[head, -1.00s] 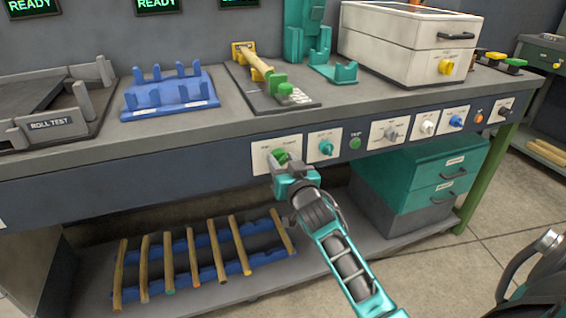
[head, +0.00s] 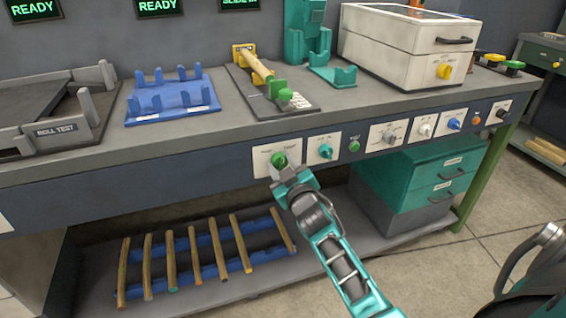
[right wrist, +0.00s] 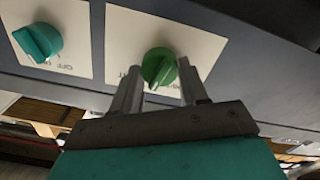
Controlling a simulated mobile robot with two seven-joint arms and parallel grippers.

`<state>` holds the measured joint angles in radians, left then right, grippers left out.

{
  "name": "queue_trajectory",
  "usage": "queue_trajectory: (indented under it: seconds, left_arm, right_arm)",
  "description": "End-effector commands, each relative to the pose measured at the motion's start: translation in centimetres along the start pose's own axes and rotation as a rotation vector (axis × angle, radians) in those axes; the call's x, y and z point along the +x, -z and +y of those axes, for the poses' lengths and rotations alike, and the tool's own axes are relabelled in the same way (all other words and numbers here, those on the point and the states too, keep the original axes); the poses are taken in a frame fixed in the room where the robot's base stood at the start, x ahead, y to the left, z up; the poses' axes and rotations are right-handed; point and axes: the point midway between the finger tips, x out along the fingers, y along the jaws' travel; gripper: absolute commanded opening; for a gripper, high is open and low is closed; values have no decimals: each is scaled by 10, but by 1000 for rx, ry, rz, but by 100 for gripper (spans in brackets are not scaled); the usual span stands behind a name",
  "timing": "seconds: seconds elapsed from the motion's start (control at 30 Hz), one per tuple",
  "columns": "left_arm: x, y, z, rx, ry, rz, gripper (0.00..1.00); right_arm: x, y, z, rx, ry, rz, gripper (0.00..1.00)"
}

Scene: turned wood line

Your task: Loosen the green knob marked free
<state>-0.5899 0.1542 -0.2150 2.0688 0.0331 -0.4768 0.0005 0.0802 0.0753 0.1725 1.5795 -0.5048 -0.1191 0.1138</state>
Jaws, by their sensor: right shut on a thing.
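The green knob (head: 279,159) sits on a white plate (head: 262,166) on the bench's front panel. Its lettering is too small to read in the head view. My right gripper (head: 283,174) reaches up to it from below. In the right wrist view the green knob (right wrist: 159,67) shows between the tips of my two fingers (right wrist: 160,80), its ridge tilted. The right gripper is shut on the knob. My left gripper is not in view.
A teal knob (head: 326,151) and a small green button (head: 354,146) sit just right on the same panel, with more controls beyond. Below are a blue rack (head: 265,251) of wooden sticks and a teal drawer unit (head: 425,180). A green-and-yellow clamp fixture (head: 262,72) stands on the bench.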

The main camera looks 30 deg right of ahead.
Motion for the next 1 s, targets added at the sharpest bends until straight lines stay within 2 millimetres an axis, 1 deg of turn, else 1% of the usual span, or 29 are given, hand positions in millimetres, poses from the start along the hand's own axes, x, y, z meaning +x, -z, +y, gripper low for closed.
queue_trajectory:
  seconds: [0.2, 0.6, 0.8, 1.0]
  left_arm:
    - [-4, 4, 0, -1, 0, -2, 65]
    - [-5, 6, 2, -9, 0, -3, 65]
    - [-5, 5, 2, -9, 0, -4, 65]
    - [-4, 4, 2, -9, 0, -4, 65]
  right_arm:
    - [0, 1, 0, -206, 0, -1, 13]
    - [0, -1, -2, -585, 1, 0, 13]
    - [0, -1, -2, -757, 1, 0, 13]
    - [0, -1, -2, -892, 1, 0, 13]
